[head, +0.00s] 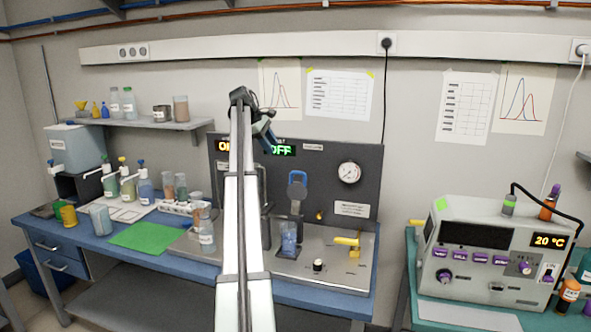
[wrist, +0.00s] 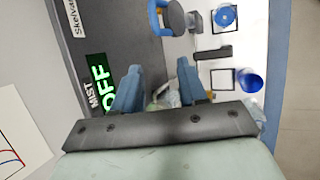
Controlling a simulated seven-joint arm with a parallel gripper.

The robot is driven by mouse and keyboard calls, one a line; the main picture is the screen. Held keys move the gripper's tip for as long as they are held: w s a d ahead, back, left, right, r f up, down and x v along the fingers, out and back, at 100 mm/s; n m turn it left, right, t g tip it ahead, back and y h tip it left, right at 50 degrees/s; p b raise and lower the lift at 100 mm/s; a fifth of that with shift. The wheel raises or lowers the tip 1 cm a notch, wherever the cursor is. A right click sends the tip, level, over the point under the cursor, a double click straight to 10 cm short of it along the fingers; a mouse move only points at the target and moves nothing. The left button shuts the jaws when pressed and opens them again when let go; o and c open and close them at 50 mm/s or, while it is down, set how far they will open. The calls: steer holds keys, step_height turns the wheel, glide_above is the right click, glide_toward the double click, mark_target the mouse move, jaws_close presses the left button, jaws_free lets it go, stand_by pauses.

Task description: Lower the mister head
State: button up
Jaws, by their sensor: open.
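A dark panel (head: 330,160) stands at the back of the bench. A blue ring-shaped part (head: 297,180), which looks like the mister head's handle, sits at mid-height on its front. It also shows at the top edge of the wrist view (wrist: 172,14), partly cut off. A bluish clear cup (head: 288,238) stands on a dark holder below it. My gripper (head: 266,134) is up by the panel's green "OFF" display (wrist: 98,82), left of and above the blue part and apart from it. Its blue fingers (wrist: 160,88) are spread with nothing held between them.
A pressure gauge (head: 349,173) and a yellow-handled valve (head: 349,244) are to the right. A bottle (head: 207,236) and a tube rack (head: 180,207) are to the left. The 20 °C instrument (head: 490,260) stands on a separate right table.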

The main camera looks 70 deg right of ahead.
steer(key=shift+y, duration=0.3)
steer(key=s+d+f, duration=0.1)
steer(key=s+f, duration=0.1)
steer(key=f, duration=0.1)
steer(key=s+d+f, duration=0.2)
steer(key=s+f, duration=0.1)
steer(key=f, duration=0.1)
steer(key=s+d+f, duration=0.2)
steer(key=s+f, duration=0.1)
steer(key=shift+s+f, duration=0.25)
steer(key=shift+a, duration=0.1)
jaws_close()
stand_by(0.4)
